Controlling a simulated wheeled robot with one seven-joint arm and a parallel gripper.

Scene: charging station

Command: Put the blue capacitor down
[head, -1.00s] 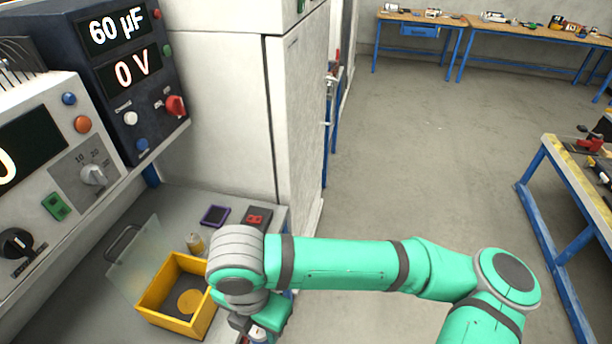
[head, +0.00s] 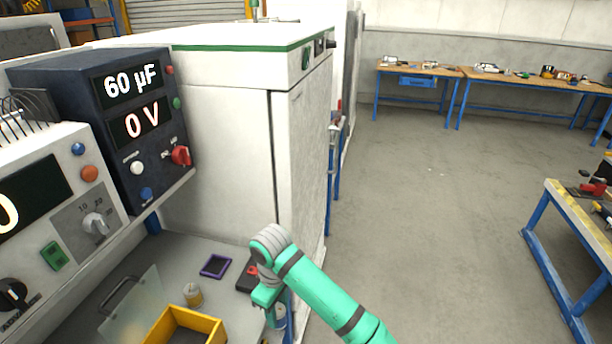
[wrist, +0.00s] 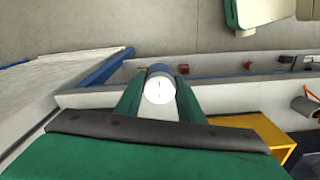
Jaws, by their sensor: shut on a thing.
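My gripper (head: 277,308) is shut on the blue capacitor (head: 280,319), low in the head view by the right edge of the bench. Only part of the capacitor shows there. In the wrist view the capacitor (wrist: 159,90) sits between the two green fingers (wrist: 160,98), its round white end facing the camera and a blue band behind it. The fingertips are partly hidden by it. In the head view I cannot tell how high it is above the surface.
A yellow bin (head: 212,330) stands left of my gripper. An amber-and-white cylinder (head: 193,294), a purple-edged square pad (head: 215,266) and a red-and-black device (head: 246,279) are on the grey bench. A meter (head: 135,110) reads 60 µF and 0 V.

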